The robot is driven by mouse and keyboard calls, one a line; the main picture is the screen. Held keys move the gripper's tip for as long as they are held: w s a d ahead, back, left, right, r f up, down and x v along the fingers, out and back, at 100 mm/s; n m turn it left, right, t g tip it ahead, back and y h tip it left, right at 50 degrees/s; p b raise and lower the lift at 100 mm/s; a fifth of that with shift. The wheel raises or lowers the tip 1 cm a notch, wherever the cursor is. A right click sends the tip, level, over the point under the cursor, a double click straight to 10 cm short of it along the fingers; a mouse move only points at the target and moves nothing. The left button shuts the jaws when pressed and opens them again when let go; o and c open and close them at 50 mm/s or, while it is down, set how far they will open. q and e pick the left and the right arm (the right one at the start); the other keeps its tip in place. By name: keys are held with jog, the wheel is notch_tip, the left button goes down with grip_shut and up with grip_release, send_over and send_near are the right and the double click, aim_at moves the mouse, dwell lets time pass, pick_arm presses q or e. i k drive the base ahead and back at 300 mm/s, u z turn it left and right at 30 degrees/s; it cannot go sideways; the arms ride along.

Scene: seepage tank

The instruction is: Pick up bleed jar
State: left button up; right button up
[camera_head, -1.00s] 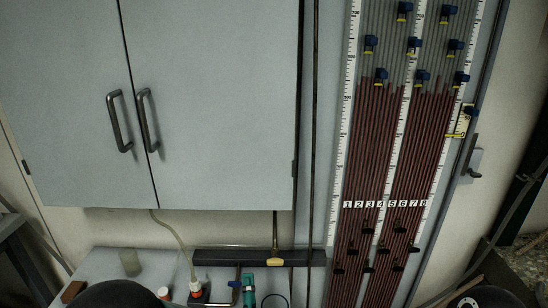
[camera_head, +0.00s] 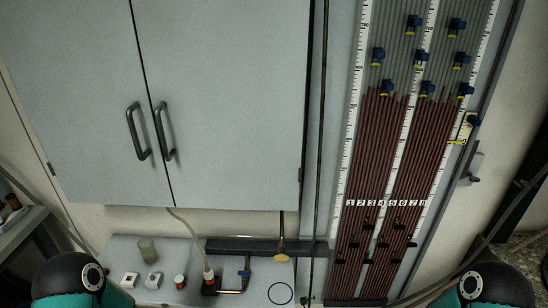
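A small translucent, greenish-grey jar (camera_head: 147,249) stands upright on the pale bench at the lower left, below the cabinet. It looks like the bleed jar, and nothing touches it. Neither of my grippers is in view. Only black and teal rounded links of my arms show in the bottom left and bottom right corners.
A grey cabinet (camera_head: 230,100) hangs above the bench (camera_head: 112,262). Two small white blocks, a hose with a red fitting (camera_head: 208,278), a blue-handled valve (camera_head: 244,272) and a dark ring (camera_head: 280,293) are on the bench. A manometer board (camera_head: 385,220) stands right.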

aim_at(147, 249)
jog(key=u, duration=0.55)
jog(key=k, duration=1.3)
jog(key=u, duration=1.05)
jog(key=i, duration=1)
jog(key=u, duration=0.5)
jog(key=i, duration=0.95)
jog(key=z, duration=0.95)
jog(key=i, duration=0.75)
jog(key=z, duration=0.5)
jog(key=k, duration=0.85)
jog(key=z, duration=0.05)
